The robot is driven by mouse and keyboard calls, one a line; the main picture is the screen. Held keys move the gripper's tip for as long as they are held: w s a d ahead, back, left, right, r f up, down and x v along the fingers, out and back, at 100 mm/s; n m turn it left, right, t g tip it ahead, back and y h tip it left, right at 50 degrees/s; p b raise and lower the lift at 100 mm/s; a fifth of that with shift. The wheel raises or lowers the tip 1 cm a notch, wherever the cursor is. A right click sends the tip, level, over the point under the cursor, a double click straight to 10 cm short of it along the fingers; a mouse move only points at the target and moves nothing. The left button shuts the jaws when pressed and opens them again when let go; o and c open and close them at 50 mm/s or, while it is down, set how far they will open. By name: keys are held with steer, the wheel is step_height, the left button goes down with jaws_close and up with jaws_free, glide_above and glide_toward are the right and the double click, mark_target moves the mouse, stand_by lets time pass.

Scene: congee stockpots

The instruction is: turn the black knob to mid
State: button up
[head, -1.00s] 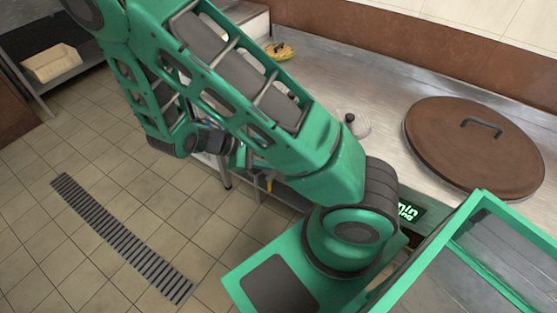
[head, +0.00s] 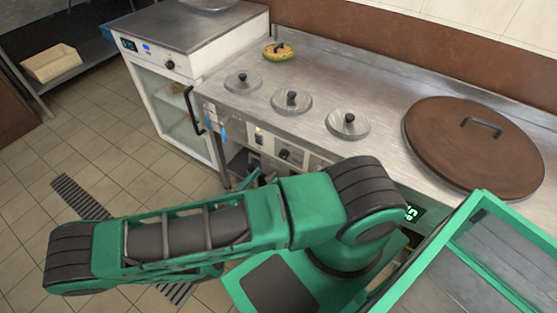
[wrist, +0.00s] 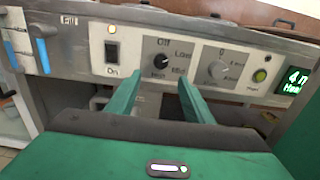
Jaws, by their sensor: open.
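The black knob (wrist: 163,60) sits on the metal front panel (wrist: 138,62) in the wrist view, ringed by the labels Off, Low, Mid and High. Its pointer is too small to read surely. It also shows in the head view (head: 284,155), on the counter's front. My gripper (wrist: 158,80) is open and empty, its two green fingers pointing at the panel. The knob shows above and between the fingertips, and they appear apart from it. In the head view my arm mostly hides the gripper.
A rocker switch (wrist: 112,50) and blue gauges (wrist: 43,56) lie to the left. Lids (head: 348,122) cover the counter. A white cabinet (head: 170,90) with another black knob stands left.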

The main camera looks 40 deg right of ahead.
mark_target(281, 157)
steer(key=x, duration=1)
steer(key=shift+w+d, duration=0.1)
steer(key=shift+d, duration=0.25)
steer(key=shift+w, duration=0.1)
steer(key=c, duration=1)
